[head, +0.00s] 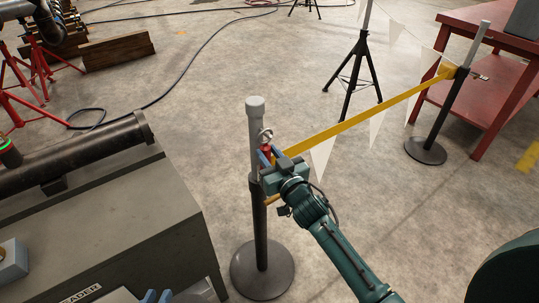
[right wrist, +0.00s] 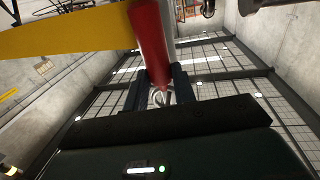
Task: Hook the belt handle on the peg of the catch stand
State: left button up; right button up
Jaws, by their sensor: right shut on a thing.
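The catch stand (head: 260,222) is a dark post with a grey top on a round base, left of centre in the head view. My right gripper (head: 268,154) is beside its upper part, shut on the red belt handle (right wrist: 150,45). A pale metal ring (head: 265,134) on the handle is close against the post; I cannot tell whether it is around the peg, which I cannot make out. The yellow belt (head: 360,118) runs taut from the handle to the other stand (head: 440,120). My left gripper (head: 157,297) shows only blue fingertips, apart and empty, at the bottom edge.
A grey cabinet (head: 120,225) carrying a dark pipe (head: 80,155) stands left of the catch stand. A red table (head: 510,75) is at the right. Bare floor surrounds the catch stand's right side.

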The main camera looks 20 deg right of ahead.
jog(key=o, duration=1.1)
